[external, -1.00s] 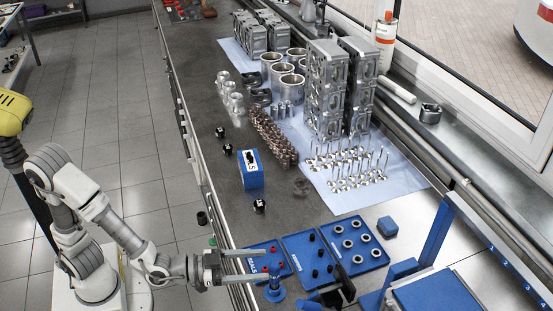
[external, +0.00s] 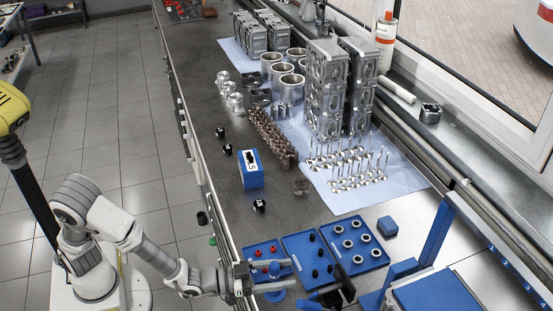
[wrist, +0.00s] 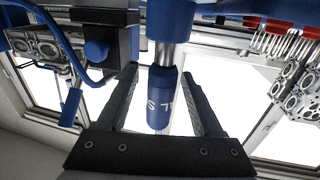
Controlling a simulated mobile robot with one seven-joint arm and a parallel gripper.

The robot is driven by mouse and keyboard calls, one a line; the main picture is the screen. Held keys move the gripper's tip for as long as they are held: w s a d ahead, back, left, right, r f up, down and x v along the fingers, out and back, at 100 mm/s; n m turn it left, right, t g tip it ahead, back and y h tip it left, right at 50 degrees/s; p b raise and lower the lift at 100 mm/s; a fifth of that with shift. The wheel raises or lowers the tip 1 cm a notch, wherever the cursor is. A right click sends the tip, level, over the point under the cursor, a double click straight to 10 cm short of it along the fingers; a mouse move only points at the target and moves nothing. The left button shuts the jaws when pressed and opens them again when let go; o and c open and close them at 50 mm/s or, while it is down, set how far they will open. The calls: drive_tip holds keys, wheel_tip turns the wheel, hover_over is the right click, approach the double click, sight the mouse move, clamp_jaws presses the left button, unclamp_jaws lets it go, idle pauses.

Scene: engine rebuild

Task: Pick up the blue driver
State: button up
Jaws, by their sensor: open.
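The blue driver shows in the wrist view as a blue cylinder (wrist: 160,98) with white lettering and a silver shaft. It lies between the two dark fingers of my gripper (wrist: 159,74). The fingers are open, with light gaps on both sides of the driver, so they do not grip it. In the external view my gripper (external: 284,276) is low at the bench's front edge, around the blue driver (external: 276,271), which is partly hidden by the fingers.
Blue trays with red pieces (external: 262,252), black pieces (external: 309,259) and metal rings (external: 352,243) sit just behind my gripper. A blue box (external: 250,178) stands farther back. A blue stand (external: 437,232) is at the right.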

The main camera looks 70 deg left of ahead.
drive_tip(key=shift+w+d, duration=0.1)
drive_tip(key=shift+w, duration=0.5)
clamp_jaws()
